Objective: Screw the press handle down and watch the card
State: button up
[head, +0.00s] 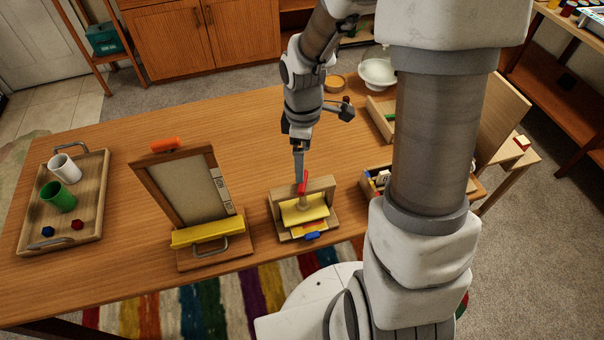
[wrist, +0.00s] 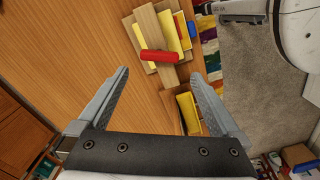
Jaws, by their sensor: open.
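The small wooden press (head: 276,212) stands near the table's front edge, with a yellow plate (head: 304,212) inside its frame. Its red bar handle (head: 303,187) is on top; in the wrist view the handle (wrist: 159,56) lies across the wooden top beam (wrist: 150,31). A flat orange-red piece (head: 308,228) shows under the yellow plate, perhaps the card; its details are too small to tell. My gripper (head: 299,170) points down over the press. In the wrist view my gripper (wrist: 160,73) is open and empty, its fingers spread wider than the handle, which appears just beyond the tips.
A wooden frame board (head: 150,187) with a yellow bar stands left of the press. A tray (head: 93,212) with two cups and small blocks lies farther left. Open wooden boxes (head: 378,108) are on the right, partly hidden by my arm. The middle of the table is clear.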

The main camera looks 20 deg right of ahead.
notch_tip(320, 180, down, 8)
jog(key=shift+r+b, duration=0.1)
jog(key=shift+b, duration=0.25)
jog(key=c, duration=1.1)
jog(key=shift+m, duration=0.3)
